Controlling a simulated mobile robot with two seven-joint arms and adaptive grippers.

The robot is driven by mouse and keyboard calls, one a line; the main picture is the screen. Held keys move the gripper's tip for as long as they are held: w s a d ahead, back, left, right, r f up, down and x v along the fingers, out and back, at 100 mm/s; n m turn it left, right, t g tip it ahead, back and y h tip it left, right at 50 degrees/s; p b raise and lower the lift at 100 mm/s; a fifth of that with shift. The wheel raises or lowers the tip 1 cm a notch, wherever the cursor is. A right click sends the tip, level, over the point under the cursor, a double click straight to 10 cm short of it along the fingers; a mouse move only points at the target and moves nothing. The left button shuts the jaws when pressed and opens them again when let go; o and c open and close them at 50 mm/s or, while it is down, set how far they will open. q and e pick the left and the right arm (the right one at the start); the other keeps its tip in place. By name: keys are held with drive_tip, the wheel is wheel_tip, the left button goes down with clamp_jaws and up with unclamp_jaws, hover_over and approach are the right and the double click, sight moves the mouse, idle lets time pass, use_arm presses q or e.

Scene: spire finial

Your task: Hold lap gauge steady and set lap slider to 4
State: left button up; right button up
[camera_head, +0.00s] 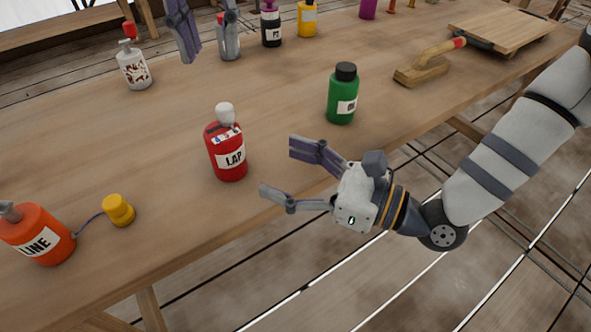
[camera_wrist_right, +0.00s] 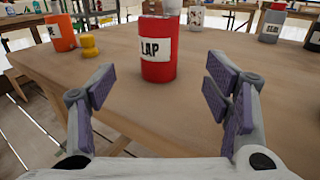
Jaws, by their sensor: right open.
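The lap gauge, a red bottle-shaped body with a white LAP label (camera_head: 228,158), stands upright near the table's front edge. A marked strip and a pale knob show on its top in the head view; I cannot read the slider's setting. In the right wrist view the gauge (camera_wrist_right: 158,68) is ahead, between and beyond the fingers, its top cut off. My right gripper (camera_head: 276,167) is open and empty, to the right of the gauge and not touching it. My left gripper (camera_head: 208,40) is at the top left, partly cut off, its fingers apart, away from the gauge.
A green bottle (camera_head: 342,100) stands right of the gauge. An orange LINE bottle (camera_head: 40,240) and a yellow knob (camera_head: 118,210) are at the left. A white bottle (camera_head: 133,70) stands behind. The table around the gauge is clear.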

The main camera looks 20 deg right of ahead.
sight(241, 154)
drive_tip(key=x, duration=1.1)
